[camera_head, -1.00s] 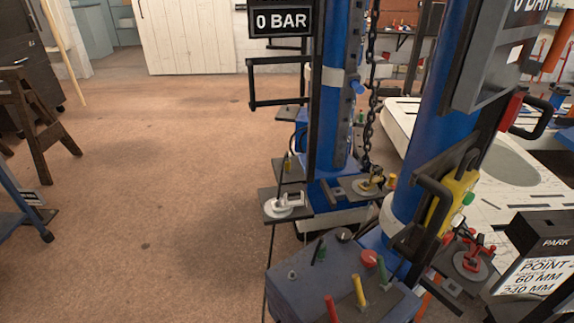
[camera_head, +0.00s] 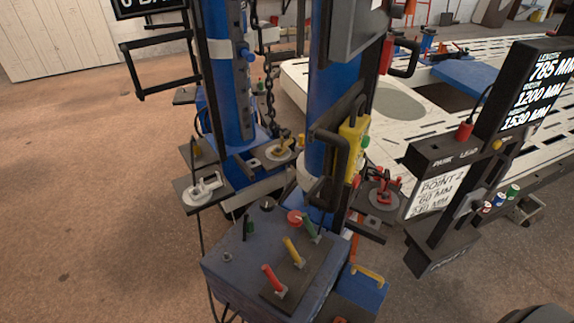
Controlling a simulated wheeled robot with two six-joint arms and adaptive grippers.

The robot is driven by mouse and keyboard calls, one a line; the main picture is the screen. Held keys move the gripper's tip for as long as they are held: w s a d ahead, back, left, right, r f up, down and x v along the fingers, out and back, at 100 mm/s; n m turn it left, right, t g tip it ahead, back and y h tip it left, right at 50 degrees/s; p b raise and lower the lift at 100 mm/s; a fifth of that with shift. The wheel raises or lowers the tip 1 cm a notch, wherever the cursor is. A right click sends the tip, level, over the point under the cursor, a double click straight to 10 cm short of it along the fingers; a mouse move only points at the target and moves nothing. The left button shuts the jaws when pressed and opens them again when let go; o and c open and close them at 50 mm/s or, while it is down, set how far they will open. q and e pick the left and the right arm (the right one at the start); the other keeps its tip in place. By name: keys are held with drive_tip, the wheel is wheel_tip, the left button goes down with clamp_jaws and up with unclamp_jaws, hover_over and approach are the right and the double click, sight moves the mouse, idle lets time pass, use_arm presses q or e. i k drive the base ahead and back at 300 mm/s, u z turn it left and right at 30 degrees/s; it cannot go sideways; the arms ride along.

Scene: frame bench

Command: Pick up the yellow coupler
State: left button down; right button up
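A small yellow coupler (camera_head: 285,142) sits on a round pale disc on a dark plate, between the two blue columns. A white coupler (camera_head: 208,185) is on a similar disc to its left, and a red coupler (camera_head: 381,193) is on one to its right. The yellow one is small here, so its fine shape is hard to tell. Neither of my grippers shows in the head view.
A blue control box (camera_head: 235,270) with red, yellow and green levers stands in front. A chain (camera_head: 269,90) hangs behind the yellow coupler. A black stand with a display (camera_head: 532,90) is at the right. The brown floor (camera_head: 90,180) at the left is clear.

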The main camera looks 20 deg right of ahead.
sight(196, 151)
drive_tip(key=u, duration=0.65)
drive_tip(key=k, duration=1)
drive_tip(key=u, duration=0.85)
drive_tip(key=i, duration=2.5)
drive_tip(key=z, duration=0.85)
drive_tip(key=i, duration=1.5)
drive_tip(key=z, duration=1.7)
drive_tip(key=i, duration=0.9)
drive_tip(key=z, duration=1.15)
drive_tip(key=i, duration=0.25)
drive_tip(key=z, duration=0.15)
